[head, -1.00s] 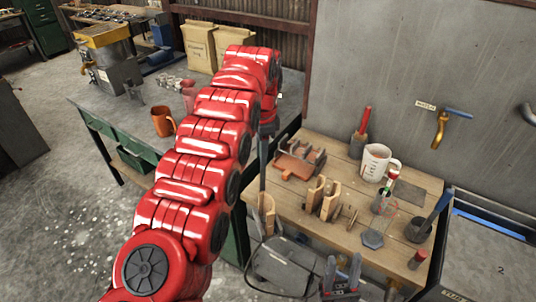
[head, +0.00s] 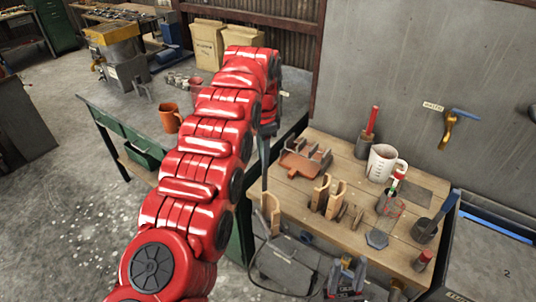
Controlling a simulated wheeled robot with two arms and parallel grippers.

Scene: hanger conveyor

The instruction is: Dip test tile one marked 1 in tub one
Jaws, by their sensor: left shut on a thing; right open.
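My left gripper (head: 267,130) is at the end of the red arm, pointing down over the left edge of the wooden bench. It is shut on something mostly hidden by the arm. A thin dark upright piece runs below it. A tan curved piece (head: 270,210) shows at its lower end; I cannot tell whether it is the held thing. My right gripper (head: 345,276) is open, low at the bottom edge in front of the bench. A terracotta rack-like piece (head: 305,162) stands on the bench. No tile marked 1 and no tub marked 1 can be made out.
The wooden bench (head: 352,232) carries a white jug (head: 381,165), tan curved pieces (head: 328,196), a red-handled tool (head: 370,130) and a dark pot (head: 424,231). A grey surface marked 2 (head: 490,262) is at right. An orange mug (head: 171,118) stands on the back table.

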